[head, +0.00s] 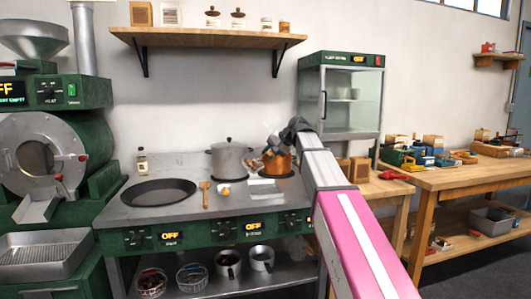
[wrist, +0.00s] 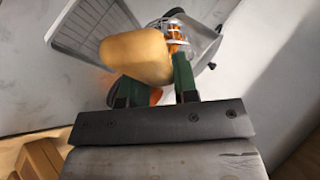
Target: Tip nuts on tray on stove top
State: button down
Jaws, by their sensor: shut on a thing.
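My gripper (wrist: 157,85) is shut on a tan, rounded piece (wrist: 135,57) that looks like a wooden handle. A shiny metal shape (wrist: 203,38) with small orange pieces (wrist: 177,35) shows beyond it; whether it is one thing with the handle I cannot tell. A shallow metal tray (wrist: 58,42) with a ribbed or perforated floor lies below and to the left. In the head view a flat silver tray (head: 265,190) lies on the stove top (head: 150,212). My arm reaches over the right of the stove; its gripper is mostly hidden near a copper pot (head: 277,163).
A black pan (head: 158,192) sits at the stove's left, with a wooden spoon (head: 205,193) beside it. A lidded grey pot (head: 229,159) stands at the back. A glass-fronted cabinet (head: 343,95) stands behind my arm. A wooden shelf (head: 205,38) hangs above.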

jog(key=shift+w+d+f+m+t+y, duration=0.1)
jog(key=shift+d+f+m+t+y, duration=1)
jog(key=shift+f+y, duration=1)
jog(key=shift+w+d+f+m+t+y, duration=0.1)
jog(key=shift+d+f+m+t+y, duration=0.25)
jog(key=shift+d+f+m+y, duration=1)
jog(key=shift+w+d+f+m+t+y, duration=0.1)
jog(key=shift+d+f+m+t+y, duration=0.5)
jog(key=shift+d+f+y, duration=1.5)
jog(key=shift+a+f+y, duration=0.5)
jog(key=shift+a+y, duration=0.15)
jog(key=shift+y, duration=0.4)
jog(key=shift+r, duration=0.1)
